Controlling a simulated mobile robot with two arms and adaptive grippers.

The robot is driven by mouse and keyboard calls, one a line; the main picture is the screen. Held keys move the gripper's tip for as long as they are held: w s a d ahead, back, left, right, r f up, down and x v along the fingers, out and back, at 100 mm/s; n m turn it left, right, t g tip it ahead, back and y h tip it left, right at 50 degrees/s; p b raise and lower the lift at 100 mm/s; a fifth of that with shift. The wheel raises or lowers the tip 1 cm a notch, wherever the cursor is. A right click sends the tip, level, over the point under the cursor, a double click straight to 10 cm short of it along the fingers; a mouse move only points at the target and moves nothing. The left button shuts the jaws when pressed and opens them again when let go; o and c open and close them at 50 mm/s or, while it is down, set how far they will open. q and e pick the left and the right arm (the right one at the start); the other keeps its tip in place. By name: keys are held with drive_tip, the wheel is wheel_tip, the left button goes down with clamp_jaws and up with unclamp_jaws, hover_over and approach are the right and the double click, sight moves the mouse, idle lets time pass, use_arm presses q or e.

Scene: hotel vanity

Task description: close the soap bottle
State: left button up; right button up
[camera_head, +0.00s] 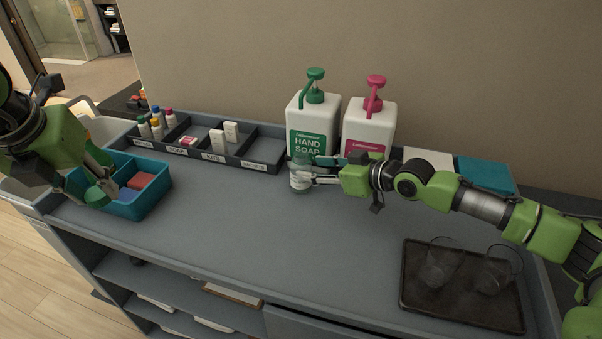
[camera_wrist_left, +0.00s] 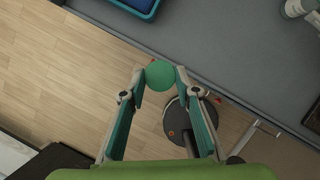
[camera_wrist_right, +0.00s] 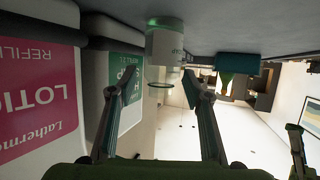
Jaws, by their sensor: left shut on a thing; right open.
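The small soap bottle (camera_head: 299,181) stands upright on the counter in front of the big hand soap dispenser. It is clear with a whitish label, and also shows in the right wrist view (camera_wrist_right: 165,45). My right gripper (camera_head: 318,173) is open, with its fingers reaching toward the bottle from the right. I cannot tell whether they touch it. My left gripper (camera_wrist_left: 160,80) is shut on a round green cap (camera_wrist_left: 159,74). In the head view, the left gripper (camera_head: 97,190) and cap are at the far left, by the blue caddy's front edge.
The blue divided caddy (camera_head: 153,203) sits at the left. A dark sorting tray (camera_head: 262,166) lies along the wall. Green-pump (camera_head: 312,115) and pink-pump (camera_head: 371,122) dispensers stand behind the bottle. A black tray (camera_head: 415,290) with glasses is front right. The middle counter is clear.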

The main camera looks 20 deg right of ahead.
sight(309, 169)
use_arm(q)
drive_tip(key=shift+r+p, duration=0.3)
drive_tip(key=shift+r, duration=0.1)
use_arm(e)
drive_tip(key=shift+w+a, duration=0.25)
drive_tip(key=shift+a, duration=0.1)
use_arm(q)
drive_tip(key=shift+r+p, duration=0.6)
drive_tip(key=shift+p, duration=0.05)
use_arm(e)
drive_tip(key=x, duration=0.3)
drive_tip(key=shift+w+a+f, duration=0.15)
drive_tip(key=shift+f, duration=0.05)
drive_tip(key=shift+w+a+f, duration=0.2)
drive_tip(key=shift+w+f, duration=0.05)
drive_tip(key=shift+w, duration=0.1)
drive_tip(key=shift+c, duration=0.7)
drive_tip(key=c, duration=0.8)
